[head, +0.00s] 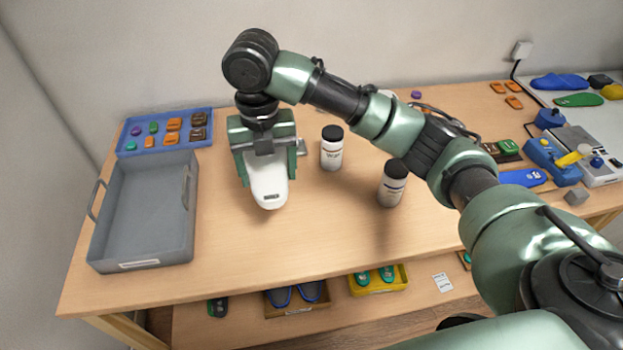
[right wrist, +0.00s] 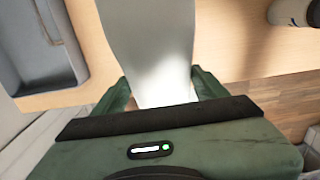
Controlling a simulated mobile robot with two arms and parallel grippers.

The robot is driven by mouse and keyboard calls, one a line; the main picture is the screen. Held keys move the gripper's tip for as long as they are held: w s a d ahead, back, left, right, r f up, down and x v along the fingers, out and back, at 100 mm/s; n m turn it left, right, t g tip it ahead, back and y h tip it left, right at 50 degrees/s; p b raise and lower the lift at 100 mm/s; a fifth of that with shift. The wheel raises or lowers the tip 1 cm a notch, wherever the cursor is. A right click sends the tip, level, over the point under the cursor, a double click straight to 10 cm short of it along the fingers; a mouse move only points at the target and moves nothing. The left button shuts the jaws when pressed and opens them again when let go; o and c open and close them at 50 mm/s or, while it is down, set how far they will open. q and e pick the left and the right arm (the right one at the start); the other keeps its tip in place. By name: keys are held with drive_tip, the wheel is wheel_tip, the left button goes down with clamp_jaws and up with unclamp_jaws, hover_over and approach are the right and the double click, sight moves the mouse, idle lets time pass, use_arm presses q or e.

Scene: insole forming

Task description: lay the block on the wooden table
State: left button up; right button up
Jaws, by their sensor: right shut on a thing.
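The block (head: 269,186) is white and shaped like a shoe form, with a dark label near its front end. My right gripper (head: 266,163) is shut on it, with one green finger on each side. In the right wrist view the block (right wrist: 150,45) runs away from between the fingers (right wrist: 165,92). The block is over the left middle of the wooden table (head: 330,230); I cannot tell whether it touches the top. My left gripper is not in view.
A grey tray (head: 140,262) stands left of the block, and a blue tray (head: 185,145) with small coloured pieces lies behind it. The table's front middle is clear.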

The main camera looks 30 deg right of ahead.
drive_tip(key=p, duration=0.2)
hover_over(278, 234)
wheel_tip(278, 234, down, 14)
drive_tip(key=shift+r, duration=0.2)
drive_tip(key=shift+f+p, duration=0.55)
drive_tip(key=shift+f, duration=2.2)
drive_tip(key=o, duration=1.9)
drive_tip(key=shift+f, duration=0.1)
drive_tip(key=shift+o, duration=0.2)
wheel_tip(278, 234, up, 12)
drive_tip(key=b, duration=0.2)
